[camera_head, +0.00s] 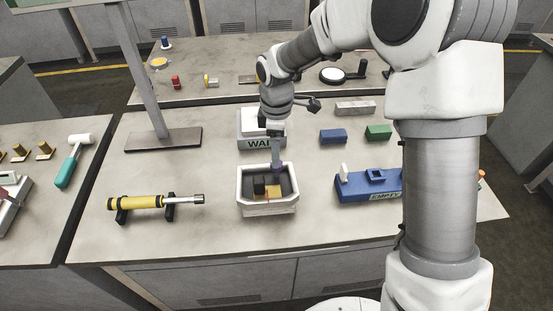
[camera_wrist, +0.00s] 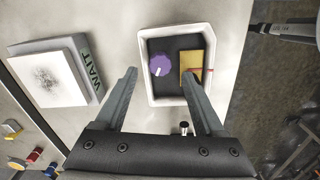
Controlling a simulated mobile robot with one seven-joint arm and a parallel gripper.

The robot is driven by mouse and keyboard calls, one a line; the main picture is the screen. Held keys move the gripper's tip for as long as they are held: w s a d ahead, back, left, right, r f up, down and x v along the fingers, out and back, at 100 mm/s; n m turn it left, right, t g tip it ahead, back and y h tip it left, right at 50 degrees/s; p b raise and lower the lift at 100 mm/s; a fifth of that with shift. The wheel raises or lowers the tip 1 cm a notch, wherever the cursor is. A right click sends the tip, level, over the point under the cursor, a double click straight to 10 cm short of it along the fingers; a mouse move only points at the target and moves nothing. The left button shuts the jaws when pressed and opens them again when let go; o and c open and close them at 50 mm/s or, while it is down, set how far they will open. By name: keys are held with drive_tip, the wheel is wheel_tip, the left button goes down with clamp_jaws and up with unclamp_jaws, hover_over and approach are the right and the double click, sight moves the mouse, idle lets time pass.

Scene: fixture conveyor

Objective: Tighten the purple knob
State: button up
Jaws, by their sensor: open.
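The purple knob (camera_wrist: 159,65) is round with a scalloped edge and a small white mark. It lies within the outline of a white-rimmed tray (camera_wrist: 150,32) with a dark floor, beside a yellow block (camera_wrist: 189,64). The head view shows only a bit of purple (camera_head: 284,168) by my gripper, at the back of the tray (camera_head: 268,209). My gripper (camera_wrist: 161,73) is open and points down over the tray. In the wrist view the knob shows between its two fingertips; whether they touch it I cannot tell.
A white box marked WAIT (camera_head: 262,143) stands just behind the tray. A yellow tool on a black stand (camera_head: 140,202) lies left, a blue fixture (camera_head: 365,187) right. A grey post (camera_head: 147,75) rises at the back left. Bare table lies between them.

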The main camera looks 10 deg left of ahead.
drive_tip(key=shift+f, duration=2)
clamp_jaws()
